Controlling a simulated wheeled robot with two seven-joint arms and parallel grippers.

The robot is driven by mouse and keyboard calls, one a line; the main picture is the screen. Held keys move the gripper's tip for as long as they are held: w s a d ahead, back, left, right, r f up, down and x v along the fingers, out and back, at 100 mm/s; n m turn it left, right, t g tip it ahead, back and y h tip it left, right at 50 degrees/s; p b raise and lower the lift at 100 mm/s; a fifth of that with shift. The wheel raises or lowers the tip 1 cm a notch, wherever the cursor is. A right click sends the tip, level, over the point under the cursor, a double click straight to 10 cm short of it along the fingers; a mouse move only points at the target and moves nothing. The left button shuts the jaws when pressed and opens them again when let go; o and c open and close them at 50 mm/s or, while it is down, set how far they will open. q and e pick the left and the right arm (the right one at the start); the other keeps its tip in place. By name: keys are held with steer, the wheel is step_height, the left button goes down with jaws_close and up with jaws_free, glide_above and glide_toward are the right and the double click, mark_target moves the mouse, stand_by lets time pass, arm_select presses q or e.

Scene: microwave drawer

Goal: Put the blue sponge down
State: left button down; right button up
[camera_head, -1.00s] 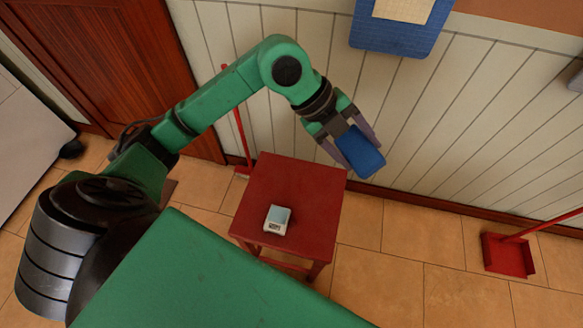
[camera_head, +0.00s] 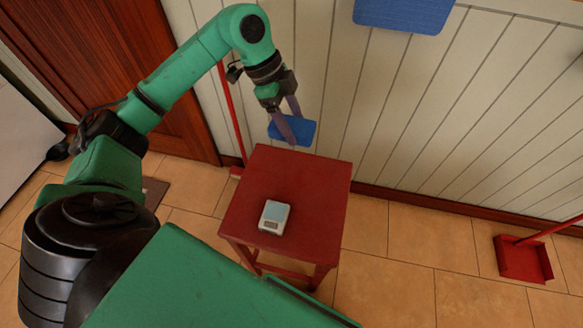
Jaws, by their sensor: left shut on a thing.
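The blue sponge (camera_head: 304,131) is held between the fingers of my left gripper (camera_head: 288,128), at the upper middle of the head view. The fingers hide part of the sponge. In the picture the sponge shows just above the far edge of the red stool (camera_head: 318,190), apart from its top as far as I can tell. A small white scale (camera_head: 274,217) with a pale top lies on the near part of the stool. My right gripper is not in view.
A red dustpan (camera_head: 523,259) with a long handle stands on the tiled floor at the right. A red stick (camera_head: 234,115) leans on the wall behind the stool. A blue board (camera_head: 404,12) hangs on the wall. The stool top beyond the scale is clear.

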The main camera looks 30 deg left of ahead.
mark_target(297, 174)
arm_select(q)
step_height(297, 174, down, 16)
steer(key=shift+r, duration=0.15)
jaws_free()
steer(key=shift+f+b, duration=0.3)
steer(key=shift+b, duration=0.4)
steer(key=v, duration=1.5)
steer(key=shift+p, duration=0.35)
steer(key=shift+w+f, duration=0.1)
